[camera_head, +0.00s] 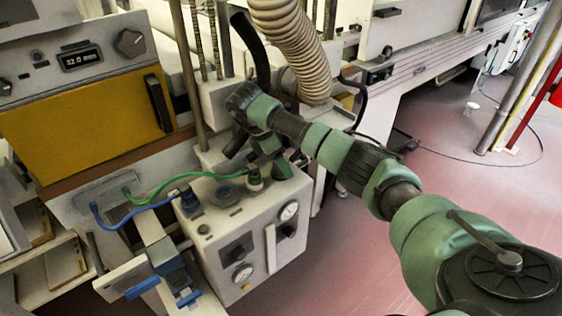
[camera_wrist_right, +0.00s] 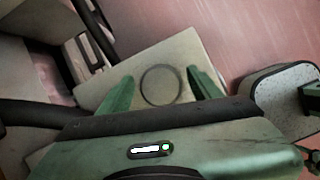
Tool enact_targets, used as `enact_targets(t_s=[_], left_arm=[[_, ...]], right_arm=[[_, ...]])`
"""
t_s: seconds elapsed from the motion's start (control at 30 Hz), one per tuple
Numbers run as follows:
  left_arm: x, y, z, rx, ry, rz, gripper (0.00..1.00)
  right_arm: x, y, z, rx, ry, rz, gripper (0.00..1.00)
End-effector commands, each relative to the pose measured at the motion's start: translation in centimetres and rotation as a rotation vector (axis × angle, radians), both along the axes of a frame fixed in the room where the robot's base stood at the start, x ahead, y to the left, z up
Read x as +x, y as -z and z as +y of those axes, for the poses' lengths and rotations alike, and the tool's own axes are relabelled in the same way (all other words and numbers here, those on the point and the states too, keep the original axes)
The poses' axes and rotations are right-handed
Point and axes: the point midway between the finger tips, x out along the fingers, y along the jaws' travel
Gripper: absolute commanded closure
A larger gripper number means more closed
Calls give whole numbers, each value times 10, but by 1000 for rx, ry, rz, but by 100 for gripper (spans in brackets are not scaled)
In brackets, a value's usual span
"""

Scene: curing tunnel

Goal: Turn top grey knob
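In the right wrist view, a round grey knob (camera_wrist_right: 160,85) sits on a pale flat surface, seen nearly face-on. My right gripper (camera_wrist_right: 160,80) is open, with one green finger on each side of the knob and a visible gap on both sides. Whether the fingers reach down to its level I cannot tell. In the head view, my right gripper (camera_head: 272,158) is over the top of a pale control box (camera_head: 215,245); the knob is hidden there behind the gripper and arm. My left gripper is not in view.
Blue (camera_head: 140,209) and green (camera_head: 180,180) hoses run to the box's top. Gauges (camera_head: 289,211) are on its faces. A ribbed duct (camera_head: 291,40) and vertical rods stand close to my right wrist. A yellow panel (camera_head: 90,120) is at left; open floor (camera_head: 440,200) lies at right.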

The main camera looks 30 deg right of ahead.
Motion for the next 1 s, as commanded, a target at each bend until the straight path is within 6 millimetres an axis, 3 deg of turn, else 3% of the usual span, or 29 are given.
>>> enact_targets(t_s=[0.23,0.6,1.0], left_arm=[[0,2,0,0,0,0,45],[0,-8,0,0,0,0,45],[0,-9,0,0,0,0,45]], right_arm=[[2,-11,5,0,-2,-3,36],[7,-67,26,-2,-1,-2,36],[7,-72,29,0,0,0,36]])
